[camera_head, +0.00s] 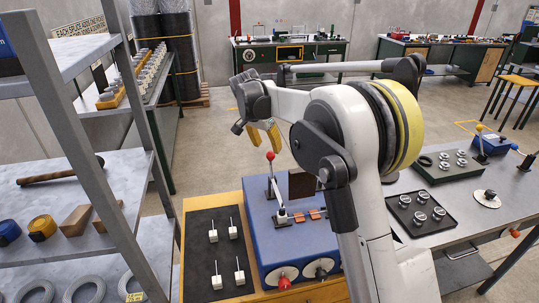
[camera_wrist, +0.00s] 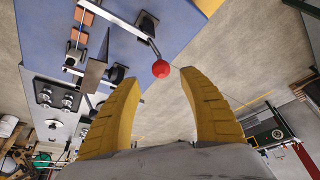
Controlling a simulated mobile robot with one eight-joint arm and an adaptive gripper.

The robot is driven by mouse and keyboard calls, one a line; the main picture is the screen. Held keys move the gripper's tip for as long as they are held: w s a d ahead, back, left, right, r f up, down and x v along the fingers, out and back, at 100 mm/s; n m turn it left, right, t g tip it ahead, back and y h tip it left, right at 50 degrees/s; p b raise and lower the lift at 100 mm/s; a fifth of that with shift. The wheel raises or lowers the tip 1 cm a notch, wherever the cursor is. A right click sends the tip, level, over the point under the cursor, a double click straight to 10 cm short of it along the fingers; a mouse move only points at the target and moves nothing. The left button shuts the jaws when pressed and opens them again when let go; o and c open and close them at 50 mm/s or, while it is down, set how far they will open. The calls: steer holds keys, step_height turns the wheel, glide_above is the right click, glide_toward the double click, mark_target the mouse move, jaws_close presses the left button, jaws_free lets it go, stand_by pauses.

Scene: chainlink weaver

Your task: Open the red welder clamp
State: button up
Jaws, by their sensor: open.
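The blue welder box (camera_head: 300,238) stands on the wooden bench. A thin metal clamp lever rises nearly upright from it, tipped with a red ball (camera_head: 270,156). In the wrist view the red ball (camera_wrist: 161,68) lies in the gap between the fingertips, seemingly just beyond them. My gripper (camera_head: 264,144) is open and empty, its yellow fingers (camera_wrist: 161,80) spread above the ball and pointing down. No contact with the ball shows. Orange-brown metal pieces (camera_head: 308,215) lie on the box top beside the lever's base.
A black mat (camera_head: 214,265) with several small white parts lies left of the box. A grey shelf (camera_head: 85,150) stands at the left. A metal table (camera_head: 470,200) with trays is at the right.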

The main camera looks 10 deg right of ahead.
mark_target(270, 152)
steer(key=b+x, duration=0.1)
steer(key=x, duration=0.5)
steer(key=shift+w+f, duration=0.15)
steer(key=shift+f, duration=0.1)
jaws_close()
